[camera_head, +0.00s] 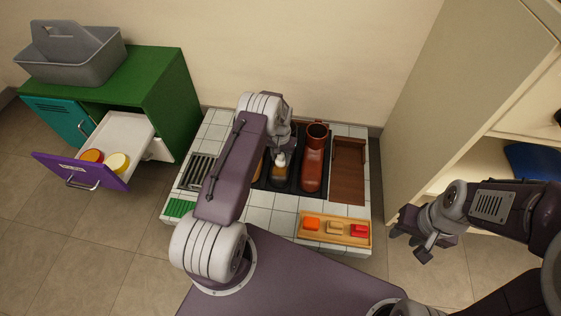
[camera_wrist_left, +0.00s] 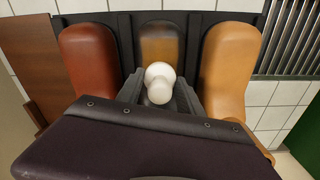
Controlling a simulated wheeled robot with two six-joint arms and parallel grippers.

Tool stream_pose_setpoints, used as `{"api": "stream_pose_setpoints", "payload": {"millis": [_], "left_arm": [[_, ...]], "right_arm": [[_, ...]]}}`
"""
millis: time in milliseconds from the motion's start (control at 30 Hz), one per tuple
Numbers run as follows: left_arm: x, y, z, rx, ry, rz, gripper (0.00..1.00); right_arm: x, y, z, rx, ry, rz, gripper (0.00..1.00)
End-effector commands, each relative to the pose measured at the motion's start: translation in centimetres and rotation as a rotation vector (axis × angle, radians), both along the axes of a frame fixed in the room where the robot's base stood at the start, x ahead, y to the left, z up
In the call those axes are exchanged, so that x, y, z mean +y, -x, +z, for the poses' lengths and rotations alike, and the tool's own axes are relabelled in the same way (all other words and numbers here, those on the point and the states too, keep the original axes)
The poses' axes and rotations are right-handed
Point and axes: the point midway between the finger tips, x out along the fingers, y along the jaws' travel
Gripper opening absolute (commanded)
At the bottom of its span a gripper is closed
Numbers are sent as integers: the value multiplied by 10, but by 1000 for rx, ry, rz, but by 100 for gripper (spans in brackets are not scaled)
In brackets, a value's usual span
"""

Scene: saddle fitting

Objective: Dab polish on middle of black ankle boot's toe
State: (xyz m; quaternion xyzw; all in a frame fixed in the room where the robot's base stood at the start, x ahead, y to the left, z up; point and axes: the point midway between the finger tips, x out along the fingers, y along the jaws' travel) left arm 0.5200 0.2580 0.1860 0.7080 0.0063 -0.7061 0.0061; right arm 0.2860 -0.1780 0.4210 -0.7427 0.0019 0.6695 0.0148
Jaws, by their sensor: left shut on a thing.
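Three boots stand side by side in a black rack on the tiled bench. The middle one is a dark boot (camera_head: 279,183) with a brownish tint on its toe; its toe also shows in the left wrist view (camera_wrist_left: 160,42). A red-brown boot (camera_head: 313,165) is beside it, and a tan boot (camera_wrist_left: 228,65) is on the other side, mostly hidden in the head view by my left arm. My left gripper (camera_wrist_left: 160,98) is shut on a white round-ended dauber (camera_wrist_left: 160,78), over the middle boot. Contact with the toe cannot be told. My right gripper (camera_head: 412,240) is open and empty.
A wooden tray (camera_head: 307,239) with orange, tan and red blocks lies at the bench front. A brown board (camera_head: 348,170) is right of the boots, a metal grate (camera_head: 197,171) left. An open purple drawer (camera_head: 78,172) holds orange and yellow jars. A tall cabinet (camera_head: 440,90) stands right.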

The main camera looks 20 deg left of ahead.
Motion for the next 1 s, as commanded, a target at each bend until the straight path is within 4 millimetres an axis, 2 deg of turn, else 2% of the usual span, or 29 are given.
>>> {"api": "stream_pose_setpoints", "payload": {"millis": [200, 400, 767, 1000], "left_arm": [[5, -17, -5, -4, 0, 1, 11], [7, -28, -1, -1, 0, 1, 11], [8, -29, 4, 0, 0, 0, 11], [8, -29, 32, 0, 0, 0, 11]], "right_arm": [[0, 0, -29, 0, 0, 0, 36], [0, 0, -43, 0, 0, 0, 36], [0, 0, -39, 0, 0, 0, 36], [0, 0, -15, 0, 0, 0, 36]]}}
